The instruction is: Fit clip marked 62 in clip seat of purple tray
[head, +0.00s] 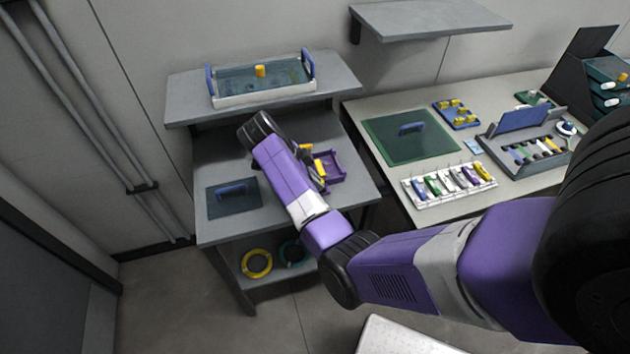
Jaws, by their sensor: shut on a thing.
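The purple tray (334,180) lies on the grey workbench at left, partly behind my arm. My gripper (314,166) is at the tray's left part, mostly hidden by my own wrist and forearm. It is shut on a small yellow piece (320,169), which looks like a clip; its marking is too small to read. Another bit of yellow (306,147) shows just behind my gripper. The clip seat cannot be made out, and I cannot tell whether the held piece touches the tray.
A dark plate with a blue handle (234,198) lies left of my arm. A white-framed tray (262,97) stands on the upper shelf.

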